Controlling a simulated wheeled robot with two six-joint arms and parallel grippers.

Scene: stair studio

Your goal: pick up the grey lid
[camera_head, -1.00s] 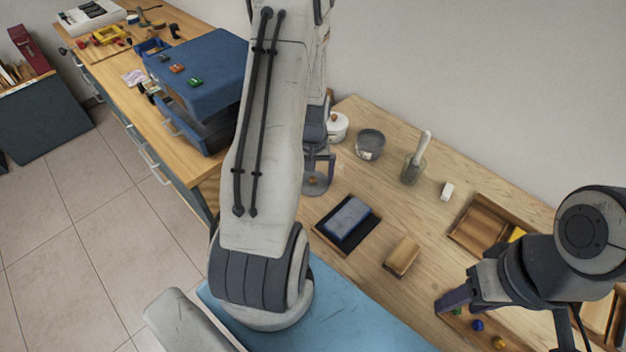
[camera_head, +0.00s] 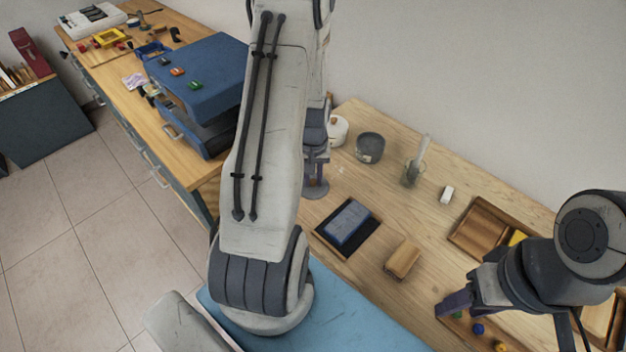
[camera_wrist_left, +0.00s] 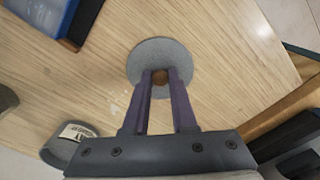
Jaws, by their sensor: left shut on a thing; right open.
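The grey lid (camera_head: 316,193) is a flat disc on the wooden table, partly hidden by my left gripper in the head view. In the left wrist view the lid (camera_wrist_left: 148,55) is round with a brown knob (camera_wrist_left: 160,77). My left gripper (camera_wrist_left: 160,76) has its two fingers on either side of the knob and is shut on it. It also shows in the head view (camera_head: 316,178), upright over the lid. I cannot tell any gap between lid and table. My right gripper (camera_head: 445,306) is open and empty at the lower right.
A wooden block (camera_head: 402,260) and a white block (camera_head: 447,194) lie to the right.

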